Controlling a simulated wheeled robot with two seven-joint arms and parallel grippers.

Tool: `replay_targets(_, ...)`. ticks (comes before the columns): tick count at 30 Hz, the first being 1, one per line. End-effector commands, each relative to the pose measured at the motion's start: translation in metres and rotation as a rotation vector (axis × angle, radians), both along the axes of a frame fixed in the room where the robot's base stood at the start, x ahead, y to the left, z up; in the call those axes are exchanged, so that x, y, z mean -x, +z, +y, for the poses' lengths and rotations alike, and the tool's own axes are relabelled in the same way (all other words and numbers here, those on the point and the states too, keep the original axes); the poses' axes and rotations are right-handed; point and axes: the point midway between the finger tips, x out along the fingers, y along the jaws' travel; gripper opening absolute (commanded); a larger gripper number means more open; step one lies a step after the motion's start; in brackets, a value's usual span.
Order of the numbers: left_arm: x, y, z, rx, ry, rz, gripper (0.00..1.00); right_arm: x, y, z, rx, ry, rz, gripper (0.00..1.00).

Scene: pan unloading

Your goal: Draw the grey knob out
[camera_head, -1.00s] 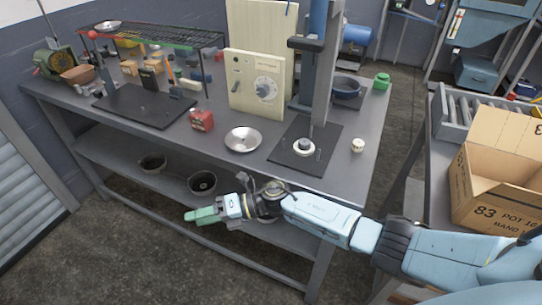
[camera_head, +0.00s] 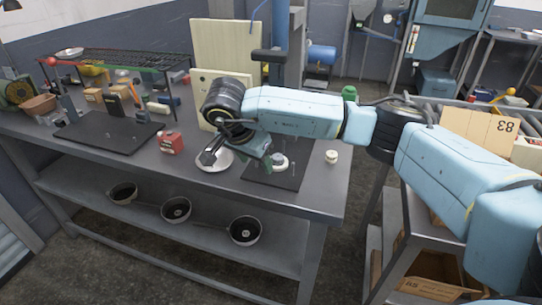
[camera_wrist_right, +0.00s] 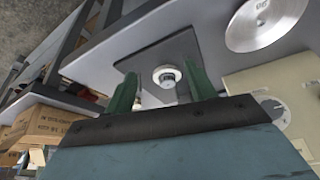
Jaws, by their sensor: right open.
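A white ring-shaped piece with a grey centre (camera_head: 279,162), which looks like the grey knob, sits on a black plate (camera_head: 284,182) on the workbench. In the right wrist view the grey-centred piece (camera_wrist_right: 167,76) shows between and beyond my fingers, on the dark plate (camera_wrist_right: 146,50). My right gripper (camera_head: 262,153) points down near the plate, just left of the piece; in the right wrist view its green fingers (camera_wrist_right: 160,92) are apart with nothing between them. I cannot tell the exact gap to the piece. My left gripper is not in view.
A silver dish (camera_head: 226,163), partly hidden by my right wrist, lies left of the plate. A cream panel (camera_head: 200,88) stands behind, its dial hidden in the head view. A red box (camera_head: 171,142) and a small white cylinder (camera_head: 331,156) stand on the bench (camera_head: 325,195).

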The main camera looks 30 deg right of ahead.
Motion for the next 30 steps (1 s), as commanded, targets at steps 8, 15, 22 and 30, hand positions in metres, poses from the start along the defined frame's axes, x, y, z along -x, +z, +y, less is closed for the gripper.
replay_targets(8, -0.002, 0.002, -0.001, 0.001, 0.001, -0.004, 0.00, -0.024, 0.000, -0.052, -0.003, -0.006, 0.000, 0.55)
replay_targets(15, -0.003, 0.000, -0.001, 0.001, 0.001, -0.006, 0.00, -0.037, -0.021, -0.079, -0.005, -0.001, 0.004, 0.55)
replay_targets(22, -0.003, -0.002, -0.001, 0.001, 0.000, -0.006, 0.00, -0.042, -0.043, -0.088, -0.005, -0.001, 0.002, 0.55)
replay_targets(30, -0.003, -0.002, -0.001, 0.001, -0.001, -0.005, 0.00, -0.043, -0.047, -0.089, -0.004, 0.001, 0.000, 0.55)
